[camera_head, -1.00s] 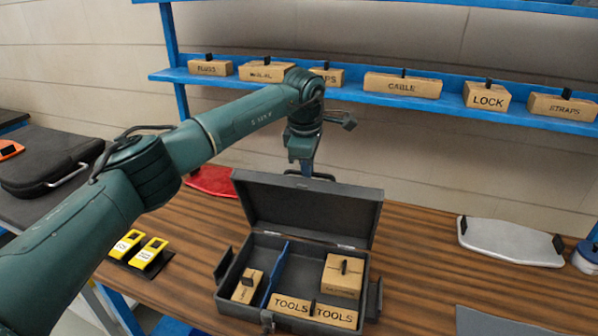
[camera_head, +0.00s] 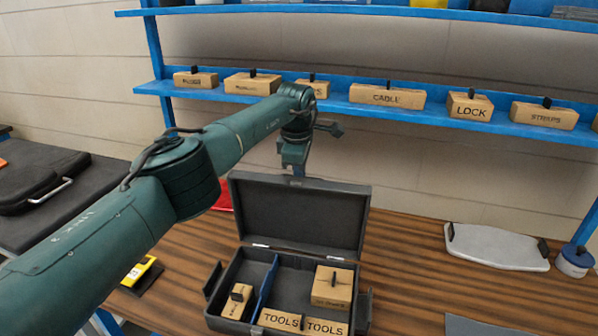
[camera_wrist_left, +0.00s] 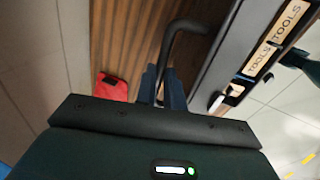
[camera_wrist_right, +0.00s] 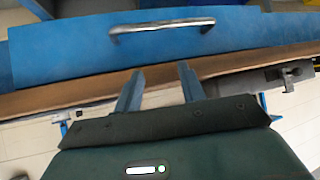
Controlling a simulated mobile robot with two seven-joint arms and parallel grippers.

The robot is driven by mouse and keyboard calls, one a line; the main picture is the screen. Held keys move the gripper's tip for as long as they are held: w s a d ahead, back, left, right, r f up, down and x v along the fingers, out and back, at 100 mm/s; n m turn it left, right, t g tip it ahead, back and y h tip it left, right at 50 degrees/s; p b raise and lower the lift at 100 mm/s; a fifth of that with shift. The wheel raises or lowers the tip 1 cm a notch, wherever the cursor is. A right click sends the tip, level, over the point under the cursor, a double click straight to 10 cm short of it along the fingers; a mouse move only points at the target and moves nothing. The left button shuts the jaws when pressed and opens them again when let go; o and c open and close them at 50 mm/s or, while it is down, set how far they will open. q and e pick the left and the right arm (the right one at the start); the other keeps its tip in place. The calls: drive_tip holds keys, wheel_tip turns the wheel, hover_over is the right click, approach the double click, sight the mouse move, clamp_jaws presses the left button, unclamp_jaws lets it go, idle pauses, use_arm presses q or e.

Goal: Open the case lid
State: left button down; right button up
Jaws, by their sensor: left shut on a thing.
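The dark grey case (camera_head: 211,304) stands on the wooden bench with its lid (camera_head: 302,215) raised and tilted back, so its inside is in view. My left gripper (camera_head: 298,172) is at the lid's top edge, its fingertips partly hidden behind the lid. In the left wrist view its fingers (camera_wrist_left: 163,84) are closed at the black curved handle (camera_wrist_left: 183,28). My right gripper (camera_wrist_right: 158,82) shows only in its wrist view, open and empty, near the bench edge and a blue drawer front.
The case holds boxes marked TOOLS (camera_head: 281,319), other boxes and a blue divider (camera_head: 264,287). A blue shelf (camera_head: 340,106) with labelled boxes runs behind. A grey-white panel (camera_head: 495,247) lies at right. The drawer has a metal handle (camera_wrist_right: 162,28). Bench between case and panel is clear.

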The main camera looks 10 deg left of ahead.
use_arm(q)
drive_tip(key=shift+s+f, duration=0.1)
drive_tip(key=shift+f, duration=0.35)
drive_tip(key=c, duration=1.5)
unclamp_jaws()
drive_tip(key=shift+r, duration=0.1)
drive_tip(key=shift+r, duration=0.15)
drive_tip(key=b+v, duration=0.1)
drive_tip(key=v, duration=1.2)
drive_tip(key=shift+w+b, duration=0.2)
drive_tip(key=shift+b, duration=0.15)
drive_tip(key=shift+c, duration=0.4)
